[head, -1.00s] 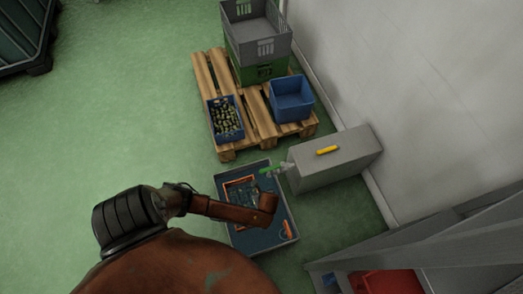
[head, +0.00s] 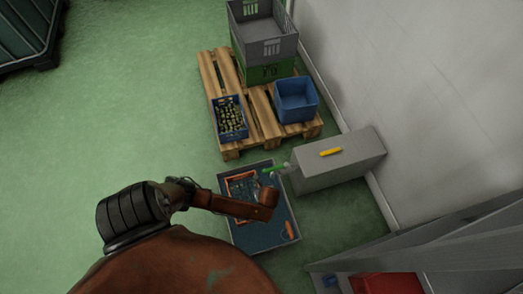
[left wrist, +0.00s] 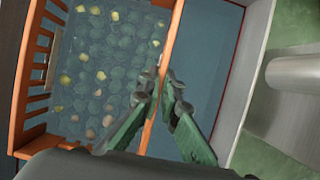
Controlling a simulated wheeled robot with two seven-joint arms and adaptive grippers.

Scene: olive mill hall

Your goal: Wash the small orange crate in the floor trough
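The small orange crate (head: 238,177) lies in the far left part of the grey floor trough (head: 295,237). In the left wrist view the crate (left wrist: 26,75) shows slatted sides and a floor with many round greenish spots, some yellow or pinkish. I cannot tell whether these are dirt or contents. My left gripper (head: 264,186) is over the crate's right side. In the left wrist view the fingertips of my left gripper (left wrist: 161,84) lie on either side of the crate's rim and look closed on it. My right gripper is out of view.
A grey block (head: 345,167) with a yellow bar (head: 331,152) and a green-handled tap (head: 275,168) stands beside the trough. An orange object (head: 290,230) lies at the trough's right side. A pallet (head: 222,80) with crates stands behind. Open floor is at left.

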